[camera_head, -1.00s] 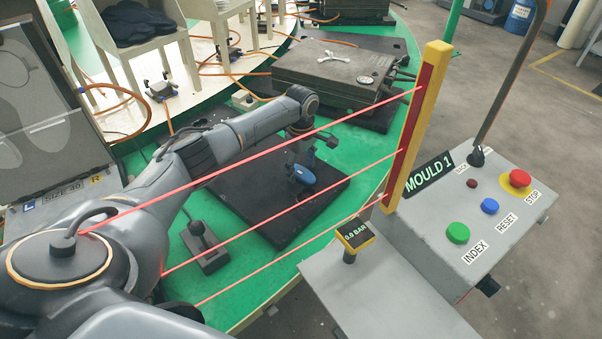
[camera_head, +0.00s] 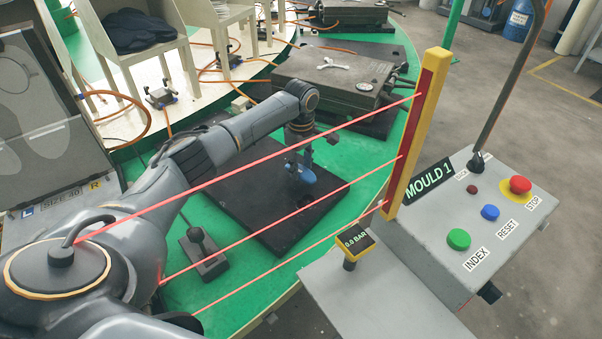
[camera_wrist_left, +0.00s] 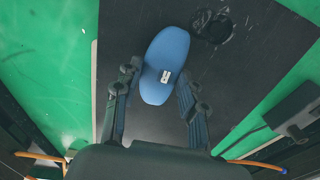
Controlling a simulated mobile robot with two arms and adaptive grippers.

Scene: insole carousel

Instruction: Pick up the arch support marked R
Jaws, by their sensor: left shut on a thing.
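A blue oval arch support (camera_head: 304,174) shows at the middle of the dark square plate (camera_head: 262,222) in the head view. It also shows in the left wrist view (camera_wrist_left: 163,52), with a small white label whose mark is too small to read. My left gripper (camera_head: 296,165) points down over the plate. In the left wrist view my left gripper (camera_wrist_left: 157,77) has one finger on each side of the support's near half and is shut on it. Whether the support touches the plate is hard to tell. My right gripper is out of view.
A light barrier post (camera_head: 416,135) stands to the right, and red beams cross in front of my left arm. A joystick box (camera_head: 204,255) sits left of the plate. A closed mould (camera_head: 335,75) lies behind. A control panel (camera_head: 470,225) stands at the right.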

